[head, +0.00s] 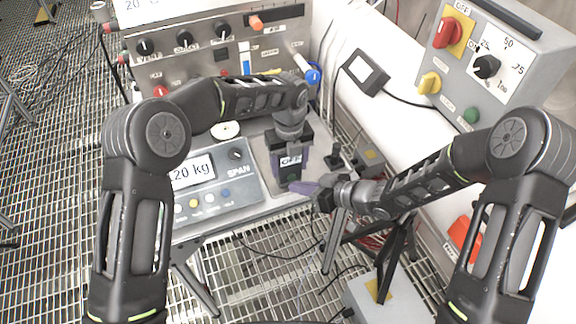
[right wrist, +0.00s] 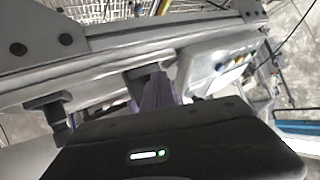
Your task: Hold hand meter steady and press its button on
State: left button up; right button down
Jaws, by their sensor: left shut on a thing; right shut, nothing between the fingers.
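The hand meter (head: 291,161) is a small dark block standing near the table's right edge, its white display reading OFF. A dark green button shows below the display. My left gripper (head: 288,150) comes down from above and is shut on the meter, with purple fingers along its sides. My right gripper (head: 303,187) is shut and empty. Its purple fingertips point left at the meter's lower front, close to the button; I cannot tell whether they touch. In the right wrist view the purple fingers (right wrist: 156,91) reach toward a dark block, mostly hidden behind them.
A scale panel (head: 215,182) reading 20 kg lies left of the meter on the grey table. A control box (head: 490,65) with red and yellow knobs stands at right. A knobbed instrument (head: 195,45) is behind. A dark clamp (head: 340,160) stands just right of the meter.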

jog(key=shift+w, duration=0.1)
dwell(0.3)
jog(key=shift+w+a, duration=0.2)
jog(key=shift+w, duration=0.1)
jog(key=shift+s+d, duration=0.2)
jog(key=shift+s, duration=0.2)
dwell(0.3)
jog(key=s+d, duration=0.2)
jog(key=s, duration=0.3)
jog(key=shift+s, duration=0.35)
dwell(0.7)
pick_arm(q)
jog(key=o, duration=1.6)
